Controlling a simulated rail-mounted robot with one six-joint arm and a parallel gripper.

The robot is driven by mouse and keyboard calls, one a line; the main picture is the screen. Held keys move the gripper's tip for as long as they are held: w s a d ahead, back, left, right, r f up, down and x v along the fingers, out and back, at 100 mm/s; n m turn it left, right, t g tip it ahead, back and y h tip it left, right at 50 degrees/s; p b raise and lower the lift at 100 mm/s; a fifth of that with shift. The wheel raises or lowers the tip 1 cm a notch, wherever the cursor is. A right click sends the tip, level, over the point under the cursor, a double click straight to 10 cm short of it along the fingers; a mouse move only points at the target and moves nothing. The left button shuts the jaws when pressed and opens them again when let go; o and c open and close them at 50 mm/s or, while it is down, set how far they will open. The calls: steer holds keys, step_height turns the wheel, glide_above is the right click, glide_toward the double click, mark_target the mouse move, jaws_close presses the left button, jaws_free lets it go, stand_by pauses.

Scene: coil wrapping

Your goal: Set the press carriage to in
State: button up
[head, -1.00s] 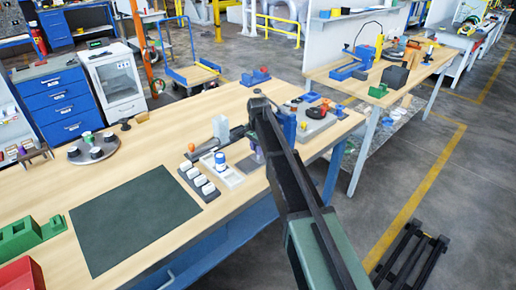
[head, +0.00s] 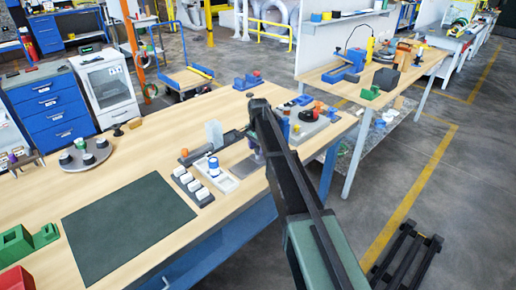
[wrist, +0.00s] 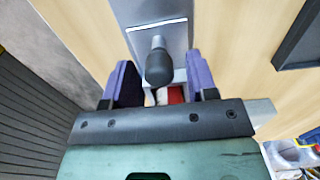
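In the wrist view a dark rounded knob on a short stem (wrist: 158,66) stands between the two purple fingers of my gripper (wrist: 162,82). Bare space shows on both sides of the knob, so the fingers are open. The knob appears in front of a grey plate with a white line (wrist: 150,12); it looks like the press carriage handle, but I cannot be sure. A bit of red and white shows under it. In the head view my gripper (head: 257,151) is low over the bench, and my arm hides much of that spot. An upright grey block (head: 214,133) stands to its left.
A tray with white blocks (head: 193,187) and a white holder with a blue-and-white cylinder (head: 214,167) lie left of my gripper. A dark green mat (head: 130,228) covers the front bench. Blue, black and orange items (head: 308,113) stand to the right.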

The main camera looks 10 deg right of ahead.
step_height(320, 180, up, 11)
steer(key=p, duration=1)
steer(key=shift+p, duration=0.4)
steer(key=shift+f, duration=0.1)
steer(key=s+a+n, duration=0.3)
steer(key=s+n, duration=0.8)
steer(key=s, duration=2.3)
steer(key=shift+s+f+n+b, duration=0.35)
steer(key=shift+f+n+b, duration=0.05)
